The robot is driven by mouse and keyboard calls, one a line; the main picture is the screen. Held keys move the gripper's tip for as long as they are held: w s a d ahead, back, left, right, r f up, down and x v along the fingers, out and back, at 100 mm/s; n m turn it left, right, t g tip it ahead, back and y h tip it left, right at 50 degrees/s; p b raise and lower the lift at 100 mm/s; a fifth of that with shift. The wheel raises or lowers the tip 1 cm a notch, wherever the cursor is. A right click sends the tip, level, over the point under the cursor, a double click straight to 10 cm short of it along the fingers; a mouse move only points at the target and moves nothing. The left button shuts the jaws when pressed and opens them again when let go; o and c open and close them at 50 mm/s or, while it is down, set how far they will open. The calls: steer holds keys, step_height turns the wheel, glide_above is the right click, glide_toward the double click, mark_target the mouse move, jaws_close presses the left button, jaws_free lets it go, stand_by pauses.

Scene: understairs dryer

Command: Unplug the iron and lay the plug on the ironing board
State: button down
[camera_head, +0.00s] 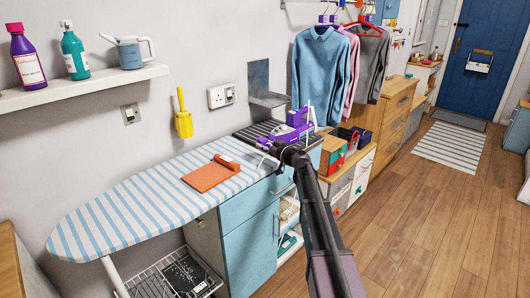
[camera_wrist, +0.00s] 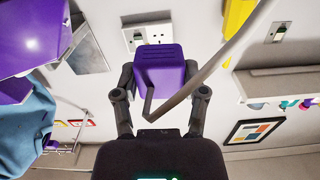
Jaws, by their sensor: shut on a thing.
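My gripper (camera_wrist: 160,84) is shut on a purple plug (camera_wrist: 160,66), one finger on each side of it in the wrist view. A grey cable (camera_wrist: 212,68) runs from the plug up and to the right. The white wall socket (camera_wrist: 182,31) shows behind the plug, which appears apart from it; the socket also shows in the head view (camera_head: 221,96). In the head view my gripper (camera_head: 283,149) is over the right end of the striped ironing board (camera_head: 125,207). The purple iron (camera_head: 287,128) stands behind it on that end, partly hidden by my gripper.
A yellow brush (camera_head: 183,118) hangs on the wall. Shirts (camera_head: 320,65) hang to the right. A shelf (camera_head: 85,88) holds bottles.

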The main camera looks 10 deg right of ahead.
mark_target(265, 163)
steer(key=shift+w+d+f+n, duration=0.1)
steer(key=shift+w+f+n, duration=0.05)
steer(key=shift+f+n, duration=0.25)
steer(key=shift+f+b, duration=2.8)
steer(key=shift+b, duration=0.2)
steer(key=shift+c, duration=0.3)
jaws_free()
steer(key=shift+s+d, duration=0.1)
steer(key=shift+s, duration=0.1)
